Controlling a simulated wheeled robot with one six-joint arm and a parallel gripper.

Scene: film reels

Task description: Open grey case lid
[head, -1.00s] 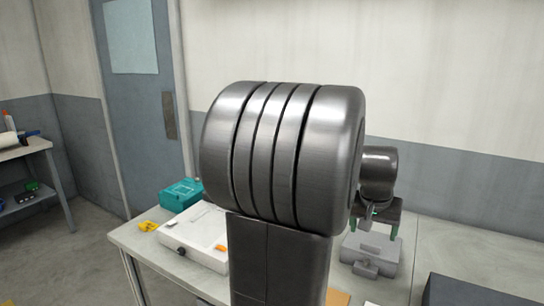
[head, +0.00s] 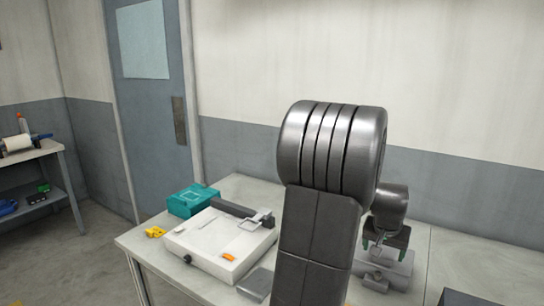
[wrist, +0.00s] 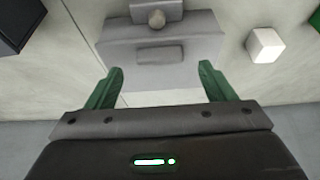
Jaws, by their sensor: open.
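The grey case (head: 385,270) sits on the table at the right in the head view, partly hidden by my arm. It also shows in the wrist view (wrist: 195,48), with a small block and a round knob on its far side and a raised rectangular patch on its surface. The case looks shut. My gripper (head: 376,243) is over the case in the head view. In the wrist view my gripper (wrist: 160,80) has its two green fingers spread wide at the case's near edge, with nothing between them. I cannot tell whether the fingers touch the case.
A white light-box device (head: 215,240) and a teal box (head: 190,200) stand at the table's left, with a yellow item (head: 155,232) beside them. A dark box (head: 470,298) is at the lower right.

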